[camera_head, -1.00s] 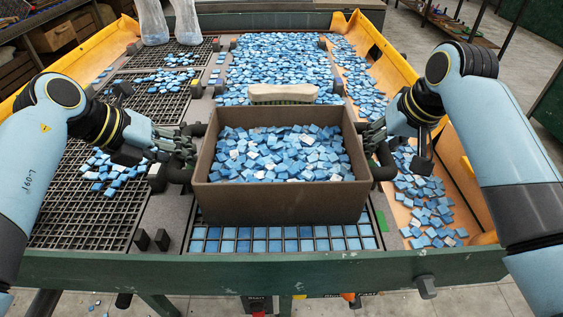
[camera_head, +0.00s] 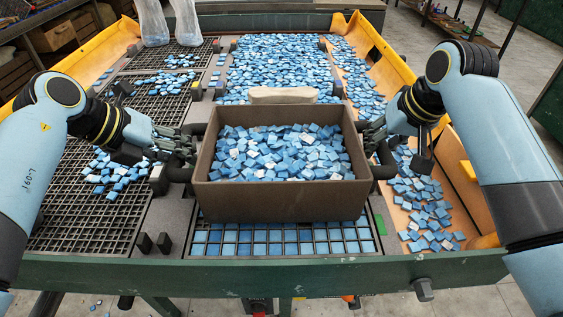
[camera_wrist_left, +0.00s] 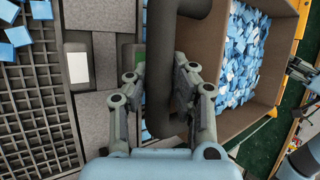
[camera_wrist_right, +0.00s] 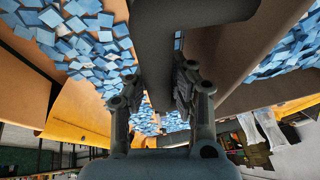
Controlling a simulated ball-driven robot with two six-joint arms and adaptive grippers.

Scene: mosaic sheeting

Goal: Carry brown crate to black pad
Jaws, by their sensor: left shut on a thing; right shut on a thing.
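The brown crate (camera_head: 280,200) is open-topped, level and filled with blue and white tiles. It is in the middle of the head view, over the green table's front part. My left gripper (camera_head: 188,150) is shut on the dark handle at the crate's left side; the handle (camera_wrist_left: 160,70) runs between the fingers in the left wrist view. My right gripper (camera_head: 372,138) is shut on the right-side handle (camera_wrist_right: 165,45). The crate's underside is hidden, so its height above the table is unclear. I cannot make out a black pad.
A grid of blue tiles (camera_head: 280,238) shows in front of the crate. A dark grid with loose tiles (camera_head: 75,210) lies left. A pale block (camera_head: 282,95) is behind the crate. Yellow trays (camera_head: 395,65) and piles of tiles line the back and right. The green table edge (camera_head: 200,272) is in front.

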